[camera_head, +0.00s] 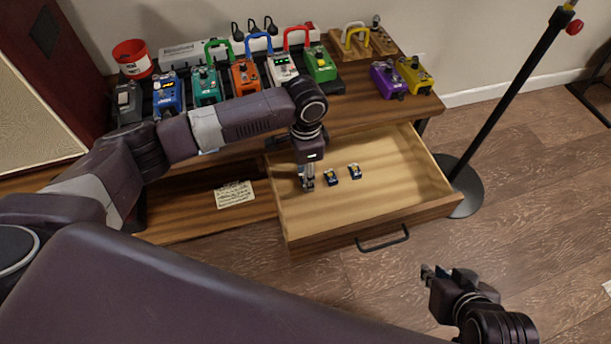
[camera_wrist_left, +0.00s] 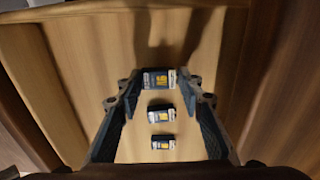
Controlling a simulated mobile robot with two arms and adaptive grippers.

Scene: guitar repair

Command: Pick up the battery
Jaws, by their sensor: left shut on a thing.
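Three small blue-and-yellow batteries are in the open wooden drawer (camera_head: 400,195). My left gripper (camera_head: 307,185) reaches down into the drawer at its left side. It is shut on one battery (camera_wrist_left: 158,79), which sits between the fingertips in the left wrist view; the fingers mostly hide it in the head view. A second battery (camera_head: 331,178) and a third battery (camera_head: 355,171) lie apart to its right, and both also show in the left wrist view. My right gripper (camera_head: 442,273) is empty over the floor, right of the drawer's front; its finger gap is unclear.
The drawer has raised walls and a dark handle (camera_head: 383,240). A paper note (camera_head: 235,194) lies left of the drawer. A black stand (camera_head: 467,195) is close at right.

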